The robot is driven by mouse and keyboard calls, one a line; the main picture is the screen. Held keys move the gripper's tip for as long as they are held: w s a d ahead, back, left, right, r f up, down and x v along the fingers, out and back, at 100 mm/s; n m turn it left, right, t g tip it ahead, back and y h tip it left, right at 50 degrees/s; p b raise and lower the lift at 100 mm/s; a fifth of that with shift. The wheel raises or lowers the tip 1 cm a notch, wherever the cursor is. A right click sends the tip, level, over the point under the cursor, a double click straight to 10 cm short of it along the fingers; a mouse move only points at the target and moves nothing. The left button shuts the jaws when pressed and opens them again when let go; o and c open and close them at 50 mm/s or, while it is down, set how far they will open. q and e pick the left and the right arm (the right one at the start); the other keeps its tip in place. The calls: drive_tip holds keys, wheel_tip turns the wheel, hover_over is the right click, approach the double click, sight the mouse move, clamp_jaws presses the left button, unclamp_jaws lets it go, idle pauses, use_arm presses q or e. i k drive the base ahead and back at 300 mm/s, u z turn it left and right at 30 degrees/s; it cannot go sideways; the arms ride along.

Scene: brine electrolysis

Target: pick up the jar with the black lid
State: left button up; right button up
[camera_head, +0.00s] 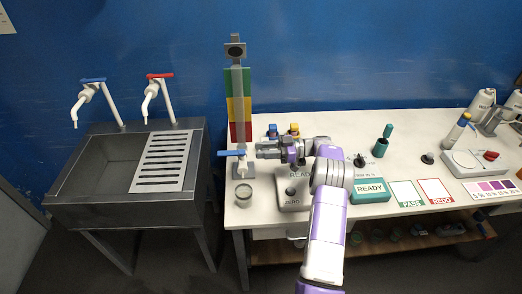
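My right gripper (263,150) reaches left over the near-left part of the white table. Its fingers are small here, and I cannot tell whether they are apart or closed. No jar with a clearly black lid can be made out. A small blue container (272,130) and a small yellow one (294,129) stand just behind the gripper, their tops too small to read. A clear glass cup (243,194) stands at the table's front left corner. My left gripper is not in view.
A valve stand with a blue handle (232,153) and a tall coloured column (238,90) stand left of the gripper. A sink (110,165) is at left.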

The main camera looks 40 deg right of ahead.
sight(244, 191)
drive_tip(key=k, duration=1)
